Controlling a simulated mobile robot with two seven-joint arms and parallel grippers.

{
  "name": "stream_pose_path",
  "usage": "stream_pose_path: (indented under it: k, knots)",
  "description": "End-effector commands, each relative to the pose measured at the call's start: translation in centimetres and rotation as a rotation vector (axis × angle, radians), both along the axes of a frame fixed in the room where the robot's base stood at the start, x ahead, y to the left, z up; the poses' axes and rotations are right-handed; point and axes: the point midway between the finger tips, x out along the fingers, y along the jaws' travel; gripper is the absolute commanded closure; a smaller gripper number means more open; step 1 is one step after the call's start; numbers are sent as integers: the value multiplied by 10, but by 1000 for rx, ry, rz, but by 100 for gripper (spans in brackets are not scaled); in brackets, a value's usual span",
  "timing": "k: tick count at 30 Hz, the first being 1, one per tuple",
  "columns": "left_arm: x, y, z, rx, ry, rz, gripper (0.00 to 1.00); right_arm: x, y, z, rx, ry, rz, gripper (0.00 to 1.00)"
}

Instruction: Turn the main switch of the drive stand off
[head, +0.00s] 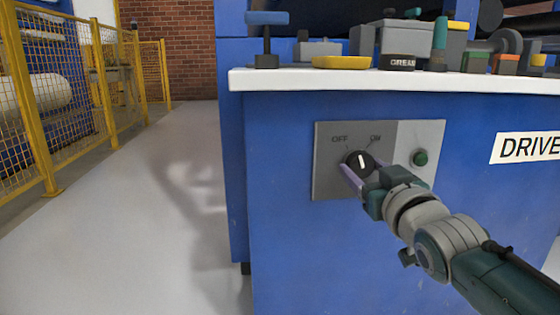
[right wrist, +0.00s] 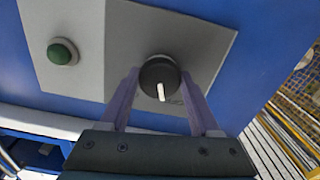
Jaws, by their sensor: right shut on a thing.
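The main switch is a round black knob (head: 359,158) with a white pointer mark, on a grey panel (head: 328,180) on the blue drive stand (head: 290,240). OFF is printed at its upper left and ON at its upper right. The white mark stands close to upright, between the two labels. My right gripper (head: 356,168) is shut on the knob, its purple fingers on either side of it. The right wrist view shows the knob (right wrist: 158,72) between the fingertips, mark pointing down in that picture. My left gripper is not in view.
A green button (head: 420,158) sits right of the knob on the same panel. A white worktop (head: 400,84) above holds several tools and boxes, including a GREASE box (head: 403,42). Yellow mesh fencing (head: 40,90) stands at the left; the floor between is clear.

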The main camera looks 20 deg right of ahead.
Motion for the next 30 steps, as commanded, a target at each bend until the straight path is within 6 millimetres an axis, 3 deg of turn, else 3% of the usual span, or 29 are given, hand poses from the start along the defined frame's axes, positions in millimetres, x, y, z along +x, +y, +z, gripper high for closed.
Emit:
stream_pose_path:
  k: [12, 30]
  knots:
    - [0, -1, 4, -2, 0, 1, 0, 0, 0, 0, -214, 51, 0, 92]
    - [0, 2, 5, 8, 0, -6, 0, 0, -1, 0, -259, 62, 0, 92]
